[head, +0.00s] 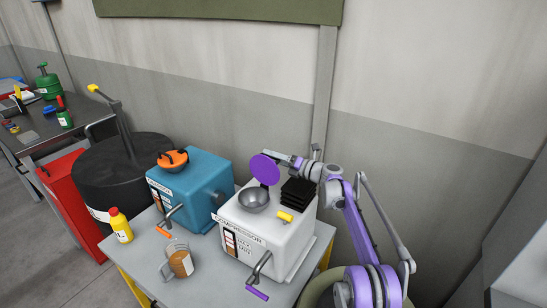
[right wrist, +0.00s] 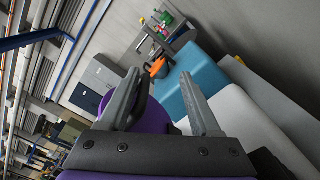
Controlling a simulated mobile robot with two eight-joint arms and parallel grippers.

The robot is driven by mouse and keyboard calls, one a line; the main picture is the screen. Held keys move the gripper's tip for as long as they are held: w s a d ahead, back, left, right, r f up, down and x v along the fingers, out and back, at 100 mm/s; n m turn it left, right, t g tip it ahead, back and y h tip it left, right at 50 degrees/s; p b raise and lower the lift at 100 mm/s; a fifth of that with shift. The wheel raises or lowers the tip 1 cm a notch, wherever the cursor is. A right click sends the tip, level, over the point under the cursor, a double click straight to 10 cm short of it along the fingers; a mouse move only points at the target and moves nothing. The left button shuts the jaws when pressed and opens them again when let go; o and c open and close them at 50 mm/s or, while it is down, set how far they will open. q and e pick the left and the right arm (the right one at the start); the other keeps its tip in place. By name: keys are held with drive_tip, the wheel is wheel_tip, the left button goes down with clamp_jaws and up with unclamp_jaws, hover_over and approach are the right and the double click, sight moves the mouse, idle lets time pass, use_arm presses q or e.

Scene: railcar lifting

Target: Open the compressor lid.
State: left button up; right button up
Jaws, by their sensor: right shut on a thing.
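The white compressor (head: 258,240), with its name on a front label, stands on a grey table. Its round purple lid (head: 264,169) stands raised and tilted up behind the metal bowl-shaped opening (head: 254,199), whose inside shows. My right gripper (head: 281,157) is at the back of the lid, shut on it. In the right wrist view the purple lid (right wrist: 160,117) shows between and behind the fingers, and the exact contact is partly hidden. My left gripper is not in view.
A blue machine (head: 195,185) with an orange lid (head: 173,160) stands left of the compressor. A cup of brown liquid (head: 180,263) and a yellow bottle (head: 120,226) stand on the table (head: 215,283). A crank handle (head: 257,292) sticks out in front.

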drive_tip(key=shift+w+f, duration=0.1)
drive_tip(key=shift+f, duration=0.1)
drive_tip(key=shift+d, duration=0.1)
drive_tip(key=b+v, duration=0.2)
drive_tip(key=v, duration=0.8)
drive_tip(key=shift+d+r+b, duration=0.1)
drive_tip(key=shift+d+b, duration=0.1)
drive_tip(key=shift+b, duration=0.1)
drive_tip(key=shift+s+d, duration=0.15)
drive_tip(key=shift+s, duration=0.1)
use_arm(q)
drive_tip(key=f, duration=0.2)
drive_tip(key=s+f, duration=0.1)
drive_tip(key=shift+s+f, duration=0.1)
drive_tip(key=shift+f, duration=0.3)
use_arm(e)
drive_tip(key=shift+r, duration=0.1)
